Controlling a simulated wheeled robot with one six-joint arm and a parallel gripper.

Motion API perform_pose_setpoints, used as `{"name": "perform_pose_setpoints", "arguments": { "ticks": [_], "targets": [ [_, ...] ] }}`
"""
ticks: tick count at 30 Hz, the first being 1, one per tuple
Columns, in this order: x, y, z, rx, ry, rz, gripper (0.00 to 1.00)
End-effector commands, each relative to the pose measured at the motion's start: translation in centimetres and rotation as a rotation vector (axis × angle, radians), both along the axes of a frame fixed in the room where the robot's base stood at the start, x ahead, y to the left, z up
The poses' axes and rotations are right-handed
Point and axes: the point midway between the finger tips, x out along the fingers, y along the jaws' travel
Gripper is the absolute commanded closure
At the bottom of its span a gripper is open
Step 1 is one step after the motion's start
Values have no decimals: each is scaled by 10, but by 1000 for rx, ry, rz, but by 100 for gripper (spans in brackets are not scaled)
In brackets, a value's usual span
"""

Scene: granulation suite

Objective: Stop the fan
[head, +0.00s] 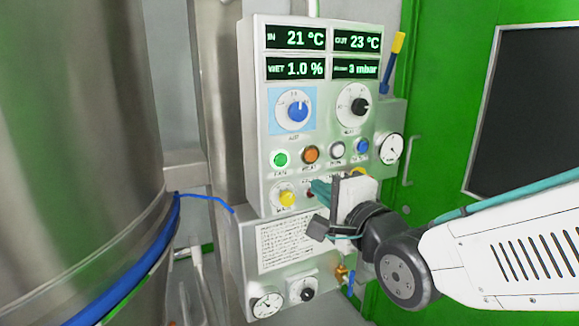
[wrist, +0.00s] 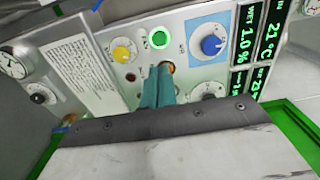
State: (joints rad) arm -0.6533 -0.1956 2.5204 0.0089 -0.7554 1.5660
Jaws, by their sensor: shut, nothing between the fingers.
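The control panel (head: 255,110) stands in the middle of the head view. Its FAN button (head: 280,159) is round, green and bright, at the left of a row of buttons; it also glows green in the wrist view (wrist: 159,39). My gripper (head: 317,188) is shut and empty, its teal fingers in front of the panel below the button row, to the lower right of the FAN button. In the wrist view, the fingertips (wrist: 159,72) lie in line with the orange HEAT button (head: 310,155) and partly hide it. Whether they touch the panel I cannot tell.
A yellow knob (head: 287,198) sits below the FAN button. A white button (head: 337,150) and a blue button (head: 361,146) continue the row. A blue dial (head: 298,111) and a black dial (head: 359,106) are above. A large steel vessel (head: 75,130) stands at left.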

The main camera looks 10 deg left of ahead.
Motion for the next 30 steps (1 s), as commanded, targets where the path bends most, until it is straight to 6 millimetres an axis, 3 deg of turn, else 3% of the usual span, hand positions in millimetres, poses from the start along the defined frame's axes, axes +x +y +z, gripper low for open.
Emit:
{"name": "perform_pose_setpoints", "arguments": {
  "ticks": [8, 21, 30],
  "targets": [
    [20, 14, -1, -3, 2, -1, 100],
    [92, 68, -1, -3, 1, -1, 100],
    [111, 83, 0, -2, 0, -1, 100]
  ]
}}
